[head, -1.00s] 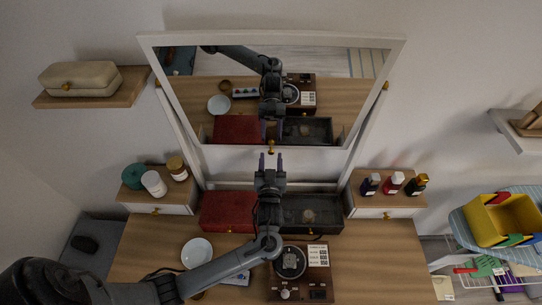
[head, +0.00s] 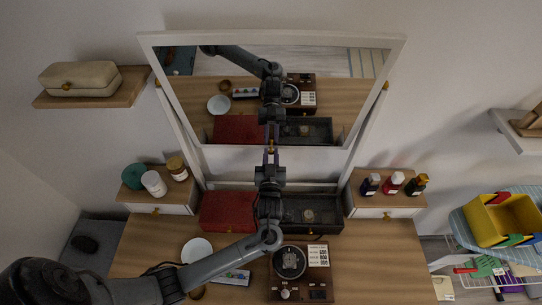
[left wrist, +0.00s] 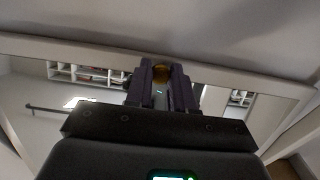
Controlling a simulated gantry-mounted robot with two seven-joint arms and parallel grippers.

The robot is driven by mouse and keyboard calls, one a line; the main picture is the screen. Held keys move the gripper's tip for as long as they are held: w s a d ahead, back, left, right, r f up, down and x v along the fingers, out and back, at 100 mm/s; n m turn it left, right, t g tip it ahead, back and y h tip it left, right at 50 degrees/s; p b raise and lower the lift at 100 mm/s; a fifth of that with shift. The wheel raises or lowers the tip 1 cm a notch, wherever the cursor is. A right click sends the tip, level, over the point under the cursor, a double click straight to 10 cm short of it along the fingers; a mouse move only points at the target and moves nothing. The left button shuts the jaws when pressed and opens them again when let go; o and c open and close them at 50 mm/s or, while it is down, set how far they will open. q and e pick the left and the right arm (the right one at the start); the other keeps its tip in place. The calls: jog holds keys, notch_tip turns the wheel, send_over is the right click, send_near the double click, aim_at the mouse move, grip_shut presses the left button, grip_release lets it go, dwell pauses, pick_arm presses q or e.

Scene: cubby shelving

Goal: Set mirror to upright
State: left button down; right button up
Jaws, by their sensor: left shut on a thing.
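The mirror (head: 345,95) is a wide rectangular glass in a white frame, mounted on white side posts at the back of the desk. It is tilted, and its glass reflects the desktop and my arm. A small gold knob sits at the middle of its lower frame edge; it shows in the left wrist view (left wrist: 158,70). My left gripper (head: 271,152) is at this lower edge, its fingers shut on the knob. The fingers mostly hide the knob in the head view. My right gripper is not in view.
A red box (head: 228,212) and a dark open-looking box (head: 312,213) stand below the mirror. Jars (head: 154,183) and small bottles (head: 393,183) stand on the side drawers. A white bowl (head: 197,251) and a brown device (head: 302,284) lie on the desk.

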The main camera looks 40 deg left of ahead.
pick_arm(q)
jog(key=s+d+p, duration=0.1)
jog(key=p, duration=0.2)
jog(key=s+r+g+h+p, duration=0.1)
jog(key=p, duration=0.2)
jog(key=shift+s+d, duration=0.1)
jog(key=shift+d, duration=0.3)
jog(key=shift+s+d+f+g, duration=0.2)
jog(key=shift+g, duration=0.1)
jog(key=c, duration=1)
grip_release()
jog(key=v, duration=1)
jog(key=shift+s+d+r, duration=0.1)
jog(key=shift+s+d, duration=0.1)
jog(key=shift+s, duration=0.15)
